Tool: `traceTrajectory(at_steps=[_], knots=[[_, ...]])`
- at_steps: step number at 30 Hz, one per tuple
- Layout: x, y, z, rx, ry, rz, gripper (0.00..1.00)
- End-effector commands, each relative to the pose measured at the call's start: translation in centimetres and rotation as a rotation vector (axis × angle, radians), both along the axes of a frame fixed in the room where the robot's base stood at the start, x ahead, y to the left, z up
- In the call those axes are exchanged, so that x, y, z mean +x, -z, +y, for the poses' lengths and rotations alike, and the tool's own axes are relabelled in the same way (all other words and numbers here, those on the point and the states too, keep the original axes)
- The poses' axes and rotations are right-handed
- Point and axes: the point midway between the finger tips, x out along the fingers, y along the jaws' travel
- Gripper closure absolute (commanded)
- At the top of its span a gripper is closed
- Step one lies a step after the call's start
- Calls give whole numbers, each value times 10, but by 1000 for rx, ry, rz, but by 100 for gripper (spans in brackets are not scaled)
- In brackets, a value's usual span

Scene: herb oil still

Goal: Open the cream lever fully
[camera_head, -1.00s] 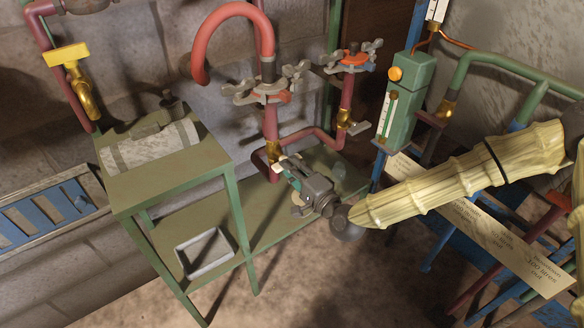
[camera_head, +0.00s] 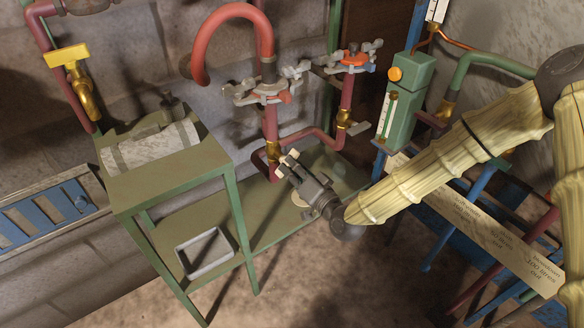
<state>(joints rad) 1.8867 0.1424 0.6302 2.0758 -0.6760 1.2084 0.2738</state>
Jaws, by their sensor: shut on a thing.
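My gripper (camera_head: 286,163) is at the lower part of the red pipe, beside a brass valve (camera_head: 273,151) above the green lower shelf. Its jaws are shut on what appears to be the cream lever of this valve. Pale parts show at the fingertips, but I cannot clearly separate lever from finger pads. The fingers hide most of the lever, so its exact angle cannot be told.
A second brass valve (camera_head: 344,121) with a pale grey handle (camera_head: 360,129) is to the right. Grey clamps (camera_head: 266,92) surround the red pipe above. A green stand (camera_head: 190,176) is left, with a grey tray (camera_head: 205,253) below. A green gauge box (camera_head: 405,95) stands right.

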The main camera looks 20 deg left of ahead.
Motion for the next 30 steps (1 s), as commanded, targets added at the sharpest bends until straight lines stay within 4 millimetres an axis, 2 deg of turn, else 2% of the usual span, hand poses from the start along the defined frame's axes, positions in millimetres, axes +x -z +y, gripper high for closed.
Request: traceTrajectory(at_steps=[18, 30], knots=[[0, 1, 0, -354, -1, -452, 100], [0, 1, 0, -497, -1, -636, 100]])
